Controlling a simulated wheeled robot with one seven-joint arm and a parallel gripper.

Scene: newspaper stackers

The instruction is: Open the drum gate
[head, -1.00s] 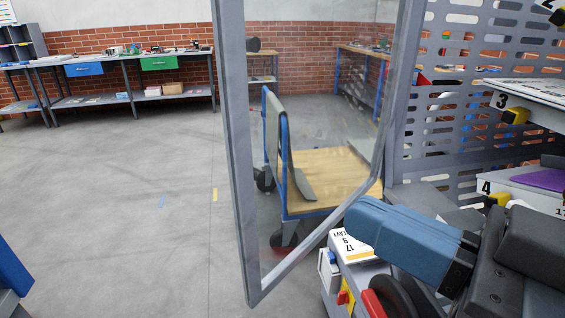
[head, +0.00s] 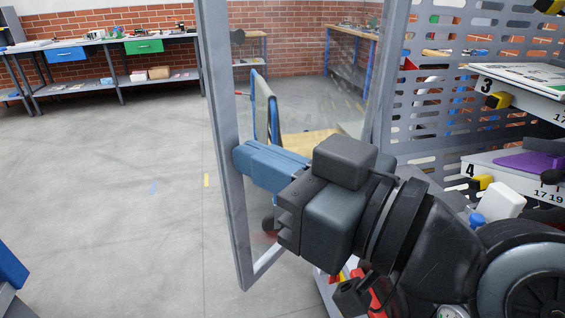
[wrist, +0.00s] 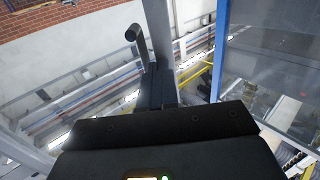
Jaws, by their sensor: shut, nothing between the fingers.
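The drum gate (head: 222,190) is a grey metal frame around a clear pane. It stands swung out from the machine in the head view. My gripper (head: 240,158) has blue fingers, which are shut with nothing between them. In the head view its fingertips overlap the gate's left upright, across the pane; I cannot tell whether they touch it. In the wrist view the fingers (wrist: 157,88) point away from me, close to a grey upright that ends near them. A dark rounded bar (wrist: 133,34) sticks out there and may be the gate's handle.
The perforated machine side (head: 430,110) with numbered trays (head: 515,85) stands at the right. A wooden-decked cart (head: 305,143) with blue frame shows through the pane. Workbenches (head: 100,40) line the brick wall. The floor (head: 110,210) at left is clear.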

